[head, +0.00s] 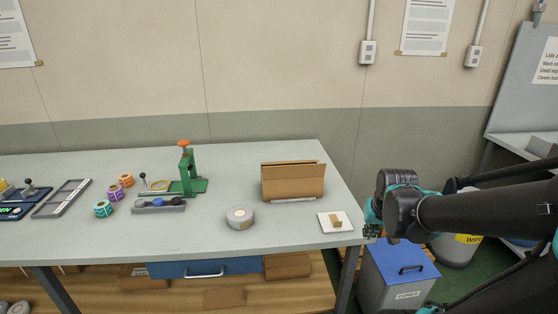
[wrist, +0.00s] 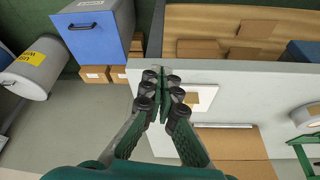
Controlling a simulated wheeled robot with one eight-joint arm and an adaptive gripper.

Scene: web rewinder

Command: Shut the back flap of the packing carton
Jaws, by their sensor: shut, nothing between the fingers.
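The packing carton (head: 292,186) stands at the back right of the grey table. A brown panel rises along its back top edge, which looks like the back flap (head: 290,163); its exact angle is hard to tell. In the wrist view the carton (wrist: 235,150) shows only in part, at the bottom right of the fingers. My gripper (head: 373,233) is off the table's right end, to the right of and nearer than the carton. In the wrist view its fingers (wrist: 162,90) are shut together and empty, apart from the carton.
A white pad (head: 328,227) with a small brown piece lies near the table's right edge. A grey tape roll (head: 240,217) and a green press (head: 187,172) stand left of the carton. A blue-lidded bin (head: 400,268) stands on the floor beside the table.

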